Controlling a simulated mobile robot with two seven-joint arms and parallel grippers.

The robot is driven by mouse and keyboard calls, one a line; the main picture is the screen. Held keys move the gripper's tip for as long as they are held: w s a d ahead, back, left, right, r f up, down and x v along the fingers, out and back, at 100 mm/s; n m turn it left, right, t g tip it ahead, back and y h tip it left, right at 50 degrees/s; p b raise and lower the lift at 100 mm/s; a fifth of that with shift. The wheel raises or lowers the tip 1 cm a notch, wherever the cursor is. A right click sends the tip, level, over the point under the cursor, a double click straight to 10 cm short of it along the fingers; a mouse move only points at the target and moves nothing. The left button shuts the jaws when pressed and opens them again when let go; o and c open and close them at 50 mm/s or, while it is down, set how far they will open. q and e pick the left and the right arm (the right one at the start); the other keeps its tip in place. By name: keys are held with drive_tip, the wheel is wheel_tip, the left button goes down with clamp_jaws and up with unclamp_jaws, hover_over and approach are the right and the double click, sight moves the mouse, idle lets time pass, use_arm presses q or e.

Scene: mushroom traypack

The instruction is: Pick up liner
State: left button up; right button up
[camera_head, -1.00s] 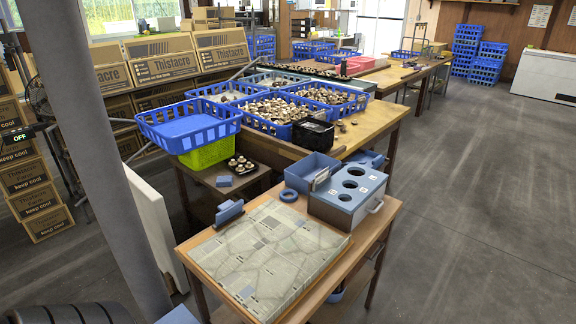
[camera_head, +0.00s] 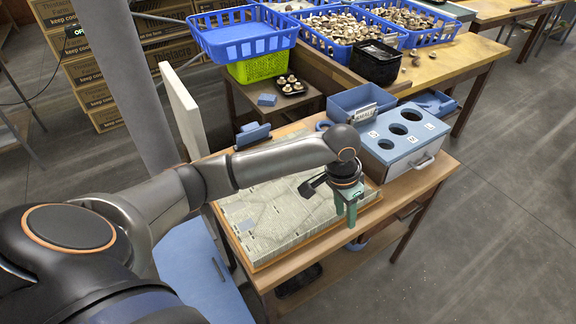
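My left gripper (camera_head: 346,217) has green fingers and points down over the right part of a patterned grey board. Its fingers look apart, with nothing seen between them. I cannot tell for sure which thing is the liner. A flat blue sheet (camera_head: 240,40) lies in the blue basket (camera_head: 245,52) on top of a green crate (camera_head: 262,68). A small blue piece (camera_head: 267,100) lies beside a black tray of mushrooms (camera_head: 291,86). My gripper is well apart from both. My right gripper is out of view.
The patterned board (camera_head: 265,222) lies on a wooden table. A blue-topped box with round holes (camera_head: 400,132) stands at its right, with an open blue bin (camera_head: 362,102) behind. A blue holder (camera_head: 253,135) stands at the back left. Mushroom baskets (camera_head: 330,45) are farther back.

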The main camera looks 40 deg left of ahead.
use_arm(q)
wheel_tip(320, 180, up, 5)
drive_tip(key=g+y, duration=0.1)
hover_over(324, 220)
drive_tip(key=s+d, duration=0.1)
drive_tip(key=shift+n+y, duration=0.3)
drive_tip(key=f, duration=0.4)
drive_tip(key=f+b, duration=0.1)
drive_tip(key=f, duration=0.1)
drive_tip(key=shift+s+a+f, duration=0.15)
drive_tip(key=shift+s+f, duration=0.05)
drive_tip(key=shift+s, duration=0.05)
drive_tip(key=f, duration=0.4)
drive_tip(key=shift+s+d+f+b, duration=0.2)
drive_tip(key=shift+s+f+b, duration=0.15)
drive_tip(key=shift+s+f, duration=0.05)
drive_tip(key=shift+f, duration=0.45)
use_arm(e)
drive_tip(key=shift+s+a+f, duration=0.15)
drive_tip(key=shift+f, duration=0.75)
use_arm(q)
clamp_jaws()
